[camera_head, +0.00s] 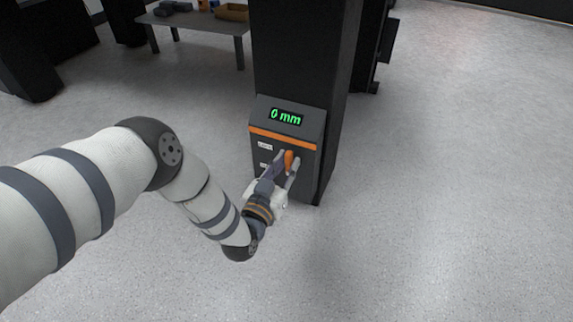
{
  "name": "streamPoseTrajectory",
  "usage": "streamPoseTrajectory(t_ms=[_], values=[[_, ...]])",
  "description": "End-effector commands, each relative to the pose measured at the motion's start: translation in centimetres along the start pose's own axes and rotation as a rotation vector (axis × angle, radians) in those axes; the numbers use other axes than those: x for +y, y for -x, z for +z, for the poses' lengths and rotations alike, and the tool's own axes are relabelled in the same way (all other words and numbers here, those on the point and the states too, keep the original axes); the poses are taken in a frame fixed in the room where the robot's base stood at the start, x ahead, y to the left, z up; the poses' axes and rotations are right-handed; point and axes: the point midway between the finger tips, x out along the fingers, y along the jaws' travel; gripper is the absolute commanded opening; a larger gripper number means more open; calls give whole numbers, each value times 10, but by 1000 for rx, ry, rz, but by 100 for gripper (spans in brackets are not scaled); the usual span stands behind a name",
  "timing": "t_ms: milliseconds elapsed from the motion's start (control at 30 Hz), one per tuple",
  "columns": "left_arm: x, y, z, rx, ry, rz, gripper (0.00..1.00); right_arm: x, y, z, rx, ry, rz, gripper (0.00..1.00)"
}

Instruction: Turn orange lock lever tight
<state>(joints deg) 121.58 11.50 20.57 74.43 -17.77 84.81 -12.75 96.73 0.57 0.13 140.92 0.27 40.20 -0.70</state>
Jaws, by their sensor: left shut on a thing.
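The orange lock lever (289,160) is on the front of a dark control box (262,112) and looks roughly upright. My left gripper (287,164) is shut on the lever, with a finger on either side of it. The box has a display (286,117) reading "0 mm" in green and an orange stripe (284,138) below it. Two small white labels sit left of the lever, too small to read fully; the gripper hides part of the lower panel. My right gripper is not in view.
The box is fixed to a thick black column (303,50). A grey table (196,22) with a tan tray (233,12) and small dark items stands at the back left. The grey floor (450,180) on the right is clear.

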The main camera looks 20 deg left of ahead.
Motion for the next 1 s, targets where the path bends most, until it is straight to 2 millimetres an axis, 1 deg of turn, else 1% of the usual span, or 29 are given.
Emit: streamPoseTrajectory(t_ms=[267, 1000], values=[[-2, 1, 1, -3, 201, -1, 0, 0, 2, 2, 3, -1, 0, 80], [-6, 1, 5, -5, 905, -2, 0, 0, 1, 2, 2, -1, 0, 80]])
